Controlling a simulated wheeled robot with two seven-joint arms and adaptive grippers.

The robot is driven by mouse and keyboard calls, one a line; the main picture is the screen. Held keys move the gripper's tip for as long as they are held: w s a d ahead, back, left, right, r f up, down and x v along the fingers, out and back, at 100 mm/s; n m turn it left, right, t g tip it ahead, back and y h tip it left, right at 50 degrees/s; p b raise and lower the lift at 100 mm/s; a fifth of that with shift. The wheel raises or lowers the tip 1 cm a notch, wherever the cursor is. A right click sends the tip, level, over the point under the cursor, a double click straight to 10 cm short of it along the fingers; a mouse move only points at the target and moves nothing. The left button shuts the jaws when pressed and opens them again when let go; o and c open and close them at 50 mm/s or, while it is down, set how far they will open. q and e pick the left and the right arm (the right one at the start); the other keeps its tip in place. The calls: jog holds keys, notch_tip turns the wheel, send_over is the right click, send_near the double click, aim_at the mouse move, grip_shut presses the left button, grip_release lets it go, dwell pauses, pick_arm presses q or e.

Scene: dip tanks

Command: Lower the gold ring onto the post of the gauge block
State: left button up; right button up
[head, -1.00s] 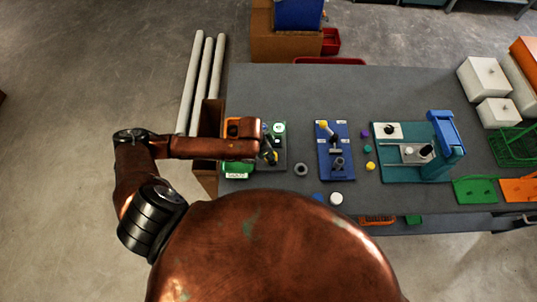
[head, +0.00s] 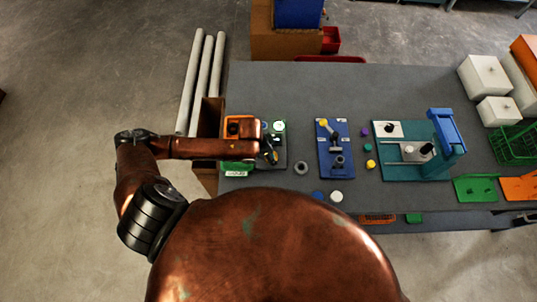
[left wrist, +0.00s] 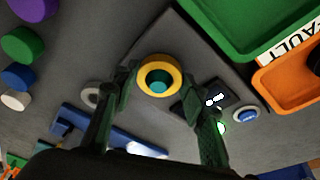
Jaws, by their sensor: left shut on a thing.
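The gold ring (left wrist: 145,66) is between the two fingertips of my left gripper (left wrist: 160,84), which is shut on it; the gripper also shows in the head view (head: 268,148). A round teal shape (left wrist: 157,80) shows through the ring's hole, possibly the post top; I cannot tell whether the ring is around it or above it. The dark grey gauge block (head: 278,160) lies at the table's left, partly under my gripper. Its small display (left wrist: 213,98) shows beside the right finger. My right gripper is not in view.
Green (left wrist: 245,25) and orange (left wrist: 285,90) bins stand close beside the gauge block. A loose grey ring (head: 301,168) and a blue fixture (head: 336,170) lie to its right. A teal fixture (head: 400,172) stands farther right.

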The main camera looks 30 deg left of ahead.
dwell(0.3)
pick_arm(q)
jog(key=o, duration=1.4)
jog(key=shift+o, duration=0.2)
jog(key=o, duration=0.5)
jog(key=shift+c, duration=0.2)
notch_tip(320, 180, up, 8)
jog(key=p, duration=0.9)
